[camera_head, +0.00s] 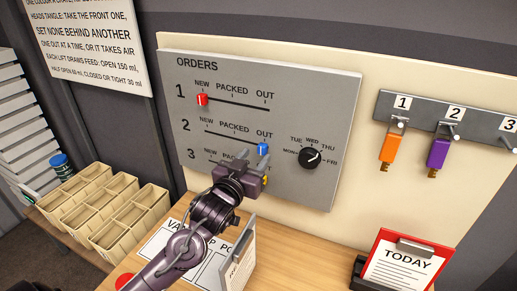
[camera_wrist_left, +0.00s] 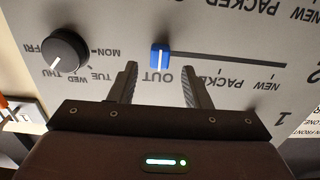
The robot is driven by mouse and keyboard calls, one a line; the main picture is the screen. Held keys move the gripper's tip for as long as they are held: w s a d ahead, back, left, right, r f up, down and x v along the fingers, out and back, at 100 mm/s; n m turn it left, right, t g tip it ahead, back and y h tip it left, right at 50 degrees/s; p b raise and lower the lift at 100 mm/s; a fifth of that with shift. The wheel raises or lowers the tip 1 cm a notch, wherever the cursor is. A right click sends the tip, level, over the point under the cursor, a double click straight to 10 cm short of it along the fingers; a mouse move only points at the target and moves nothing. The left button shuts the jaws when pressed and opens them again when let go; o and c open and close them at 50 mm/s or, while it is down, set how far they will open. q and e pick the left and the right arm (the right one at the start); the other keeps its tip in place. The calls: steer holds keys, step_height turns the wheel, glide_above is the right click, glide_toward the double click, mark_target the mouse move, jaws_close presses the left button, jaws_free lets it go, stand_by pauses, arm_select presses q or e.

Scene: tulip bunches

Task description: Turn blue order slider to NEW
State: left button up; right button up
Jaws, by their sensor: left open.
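The blue order slider (camera_head: 263,148) sits at the OUT end of row 2 on the grey ORDERS board (camera_head: 335,110). In the left wrist view the blue slider (camera_wrist_left: 160,56) stands just beyond and between the fingertips, with its track running to the right toward PACKED and NEW. My left gripper (camera_head: 255,152) is open at the board, its fingers beside the blue slider; I cannot tell whether they touch it. The gripper also shows in the wrist view (camera_wrist_left: 160,75). My right gripper is not in view.
The red slider (camera_head: 202,99) is at NEW in row 1. A yellow slider (camera_head: 265,181) is partly hidden by my gripper. A black day dial (camera_head: 309,158) is right of the blue slider. Tags hang at right; crates (camera_head: 100,200) stand at left.

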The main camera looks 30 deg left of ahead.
mark_target(261, 150)
arm_select(q)
steer(key=shift+w+p, duration=0.3)
steer(key=shift+w, duration=1.2)
steer(key=shift+f, duration=0.1)
jaws_close()
